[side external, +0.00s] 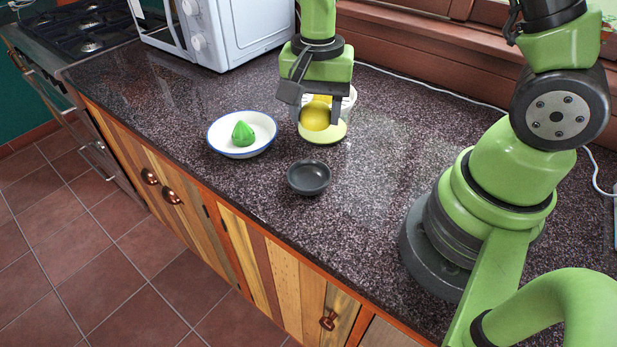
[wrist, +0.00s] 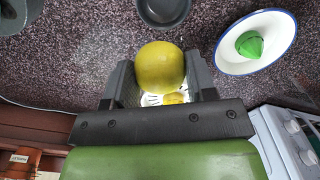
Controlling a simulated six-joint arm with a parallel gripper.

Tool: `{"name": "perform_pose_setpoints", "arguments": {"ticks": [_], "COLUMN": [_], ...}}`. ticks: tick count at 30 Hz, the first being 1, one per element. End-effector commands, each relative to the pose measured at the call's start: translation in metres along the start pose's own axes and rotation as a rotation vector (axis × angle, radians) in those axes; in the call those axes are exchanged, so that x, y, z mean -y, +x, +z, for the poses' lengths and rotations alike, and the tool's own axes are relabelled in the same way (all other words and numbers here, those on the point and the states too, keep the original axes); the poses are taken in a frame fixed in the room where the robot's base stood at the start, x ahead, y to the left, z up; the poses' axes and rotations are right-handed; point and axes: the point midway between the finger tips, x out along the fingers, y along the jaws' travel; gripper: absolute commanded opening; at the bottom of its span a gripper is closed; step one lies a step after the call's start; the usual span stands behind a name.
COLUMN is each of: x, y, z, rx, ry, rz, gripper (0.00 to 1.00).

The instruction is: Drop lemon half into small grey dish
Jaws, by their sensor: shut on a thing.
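The yellow lemon half (side external: 315,117) is between the fingers of my gripper (side external: 318,106), which is shut on it. In the wrist view the lemon half (wrist: 160,67) shows its rounded side between the two dark fingers (wrist: 160,85). The small grey dish (side external: 309,179) stands empty on the counter in front of the gripper. It also shows at the top of the wrist view (wrist: 163,12).
A white blue-rimmed bowl (side external: 262,123) with a green cone-shaped thing (side external: 243,134) stands left of the gripper. A white microwave (side external: 226,30) is at the back, beside the stove (side external: 84,27). The dark speckled counter (side external: 385,165) is clear right of the dish.

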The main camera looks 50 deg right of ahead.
Motion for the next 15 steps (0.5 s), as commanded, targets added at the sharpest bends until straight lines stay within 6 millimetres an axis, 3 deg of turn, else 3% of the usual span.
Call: {"name": "perform_pose_setpoints", "arguments": {"ticks": [15], "x": [-0.001], "y": [0.053], "z": [0.001], "rx": [0.002], "ry": [0.001], "rz": [0.003], "gripper": [0.23]}}
